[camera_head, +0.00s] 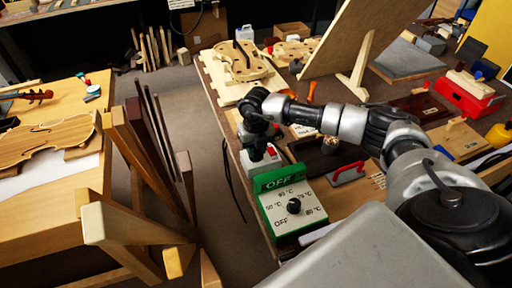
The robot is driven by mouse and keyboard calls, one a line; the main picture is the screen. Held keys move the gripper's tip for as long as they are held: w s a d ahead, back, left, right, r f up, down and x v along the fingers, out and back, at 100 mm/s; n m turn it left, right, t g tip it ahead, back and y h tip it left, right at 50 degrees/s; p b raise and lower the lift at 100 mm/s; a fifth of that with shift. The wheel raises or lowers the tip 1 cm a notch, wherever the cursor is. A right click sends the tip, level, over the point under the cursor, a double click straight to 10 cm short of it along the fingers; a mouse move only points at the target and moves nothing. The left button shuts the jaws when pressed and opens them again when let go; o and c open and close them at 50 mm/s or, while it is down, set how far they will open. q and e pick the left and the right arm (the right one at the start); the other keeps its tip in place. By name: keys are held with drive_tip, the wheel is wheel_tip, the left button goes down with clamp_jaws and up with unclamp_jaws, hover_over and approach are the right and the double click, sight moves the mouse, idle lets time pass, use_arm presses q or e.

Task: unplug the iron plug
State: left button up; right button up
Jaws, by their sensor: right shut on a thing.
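My right gripper (256,142) reaches down at the bench's left edge, over a small white socket block (262,165) with a red switch on top. It is shut on the iron plug, which is mostly hidden by the dark fingers; I cannot tell whether the plug is still seated in the socket. A black cord (229,178) hangs beside the bench edge, left of the block. Just in front stands a green and white control box (291,207) with a black dial and an OFF sign. My left gripper is not in view.
A violin body (243,62) lies on the bench behind the gripper. A red-handled flat tool (348,174) lies right of the control box, under my right arm. A red box (469,96) is farther right. Wooden strips (150,150) stand left, across an open floor gap.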

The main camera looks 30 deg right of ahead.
drive_tip(key=c, duration=0.3)
drive_tip(key=shift+r+p, duration=0.55)
drive_tip(key=shift+r, duration=0.25)
drive_tip(key=shift+c, duration=0.2)
idle(0.7)
drive_tip(key=shift+r+p, duration=0.55)
drive_tip(key=shift+r, duration=0.2)
drive_tip(key=shift+r+p, duration=2.5)
drive_tip(key=shift+r, duration=1)
